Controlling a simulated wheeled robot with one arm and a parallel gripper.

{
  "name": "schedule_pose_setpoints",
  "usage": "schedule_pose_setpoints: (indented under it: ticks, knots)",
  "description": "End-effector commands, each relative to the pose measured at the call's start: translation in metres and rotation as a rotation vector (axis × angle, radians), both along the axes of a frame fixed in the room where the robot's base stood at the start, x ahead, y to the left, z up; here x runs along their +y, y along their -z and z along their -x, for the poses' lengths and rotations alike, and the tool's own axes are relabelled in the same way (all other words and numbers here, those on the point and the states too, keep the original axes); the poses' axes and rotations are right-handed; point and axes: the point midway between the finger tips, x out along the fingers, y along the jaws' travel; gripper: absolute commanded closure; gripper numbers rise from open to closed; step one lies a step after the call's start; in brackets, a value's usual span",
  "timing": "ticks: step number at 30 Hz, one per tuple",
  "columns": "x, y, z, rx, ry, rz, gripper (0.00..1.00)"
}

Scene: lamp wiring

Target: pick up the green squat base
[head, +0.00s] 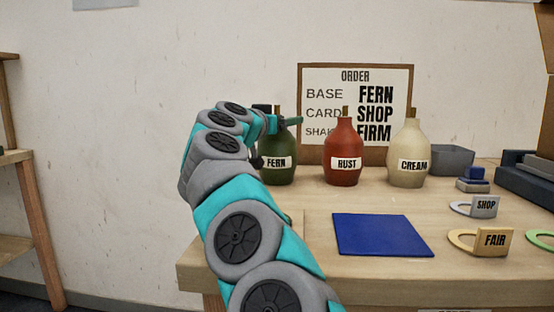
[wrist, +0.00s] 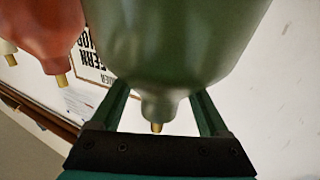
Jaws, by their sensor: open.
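The green squat base (head: 284,145), labelled FERN, stands upright on the table at the left of a row of three, partly hidden behind my arm. My gripper (head: 279,121) is at the height of its neck in the head view. In the wrist view the green base (wrist: 180,45) appears upside down and large, its narrow neck and brass tip between the two teal fingers of my gripper (wrist: 160,108). The fingers are spread, one on each side of the neck. Whether either touches it I cannot tell.
A rust base (head: 343,145) and a cream base (head: 408,145) stand to the right. An order board (head: 355,72) reading FERN, SHOP, FIRM is behind. A blue mat (head: 380,235) lies in front, with SHOP (head: 485,206) and FAIR (head: 493,241) cards to its right.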

Motion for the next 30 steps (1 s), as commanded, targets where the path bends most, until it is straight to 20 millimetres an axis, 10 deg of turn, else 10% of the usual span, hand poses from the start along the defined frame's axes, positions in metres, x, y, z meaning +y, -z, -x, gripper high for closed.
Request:
schedule_pose_setpoints:
  ticks: [8,30]
  knots:
    - [-0.0001,0.0003,-0.0011,0.000,-0.001,0.001,0.22]
    - [0.0001,0.0005,-0.0012,0.000,-0.001,0.001,1.00]
